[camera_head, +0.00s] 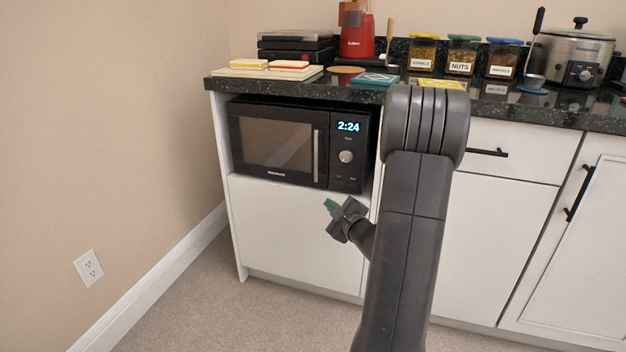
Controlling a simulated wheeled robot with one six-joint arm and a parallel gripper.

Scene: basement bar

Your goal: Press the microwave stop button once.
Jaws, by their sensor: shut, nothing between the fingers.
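A black microwave (277,142) sits in an open niche under the dark counter, its door shut. Its panel on the right has a lit display (348,127) reading 2:24, a round knob (346,156) and small marks below the knob that are too small to read. I cannot tell which of these is the stop button. My gripper (331,206), with green fingertips, is shut and empty. In the picture it is below the microwave's right part, in front of the white panel, and touches nothing that I can see.
The dark countertop (300,89) carries sandwiches, a red blender (356,38), jars and a slow cooker (572,60). White cabinets (510,150) with black handles stand at right. A beige wall (110,120) is at left. Carpet (225,310) in front is clear.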

